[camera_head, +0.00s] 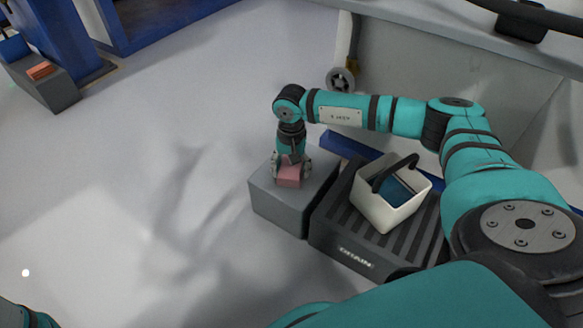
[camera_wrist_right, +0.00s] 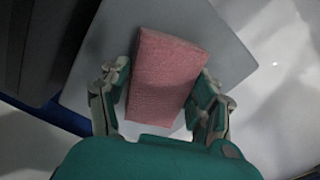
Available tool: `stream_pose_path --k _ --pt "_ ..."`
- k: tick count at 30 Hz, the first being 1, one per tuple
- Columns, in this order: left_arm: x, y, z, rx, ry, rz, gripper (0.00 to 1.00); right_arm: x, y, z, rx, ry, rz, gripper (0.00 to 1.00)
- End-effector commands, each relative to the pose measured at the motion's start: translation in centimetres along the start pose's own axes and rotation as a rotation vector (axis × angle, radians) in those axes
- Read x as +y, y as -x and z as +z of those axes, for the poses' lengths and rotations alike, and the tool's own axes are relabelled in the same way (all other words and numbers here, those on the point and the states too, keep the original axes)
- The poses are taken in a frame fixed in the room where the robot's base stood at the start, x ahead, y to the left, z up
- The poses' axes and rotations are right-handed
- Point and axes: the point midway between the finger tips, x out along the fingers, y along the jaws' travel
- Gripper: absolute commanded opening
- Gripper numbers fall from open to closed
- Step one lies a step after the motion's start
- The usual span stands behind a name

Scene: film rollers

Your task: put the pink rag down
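The pink rag (camera_head: 289,177) is a folded, block-like pad at the top of the grey box (camera_head: 273,211) in the head view. My right gripper (camera_head: 291,166) points down over it, with a finger on each side. In the right wrist view the rag (camera_wrist_right: 166,75) lies between the two fingers of my right gripper (camera_wrist_right: 160,92), which look closed against its sides. The grey box top (camera_wrist_right: 228,50) shows behind it. I cannot tell whether the rag's underside touches the box. My left gripper is out of view.
A ribbed dark case (camera_head: 343,257) stands right beside the grey box, carrying a white bucket (camera_head: 388,213) with a black handle. A caster wheel (camera_head: 341,80) is behind. Another grey box with orange pieces (camera_head: 40,71) stands far left. The floor on the left is clear.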

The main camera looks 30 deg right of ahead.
Motion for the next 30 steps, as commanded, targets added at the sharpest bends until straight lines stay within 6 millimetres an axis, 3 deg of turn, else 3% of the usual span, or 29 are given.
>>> stream_pose_path --k 1,4,15,30 --pt "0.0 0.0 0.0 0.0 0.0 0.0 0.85 0.0 0.0 0.0 0.0 0.0 0.0 0.71" --pt "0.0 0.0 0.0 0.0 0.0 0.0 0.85 0.0 0.0 0.0 0.0 0.0 0.0 0.84" --pt "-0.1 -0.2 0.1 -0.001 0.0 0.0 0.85 0.0 0.5 0.0 0.001 0.0 0.0 0.85" --pt "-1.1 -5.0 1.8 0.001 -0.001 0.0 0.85 0.0 7.7 0.0 0.0 0.0 0.0 0.85"
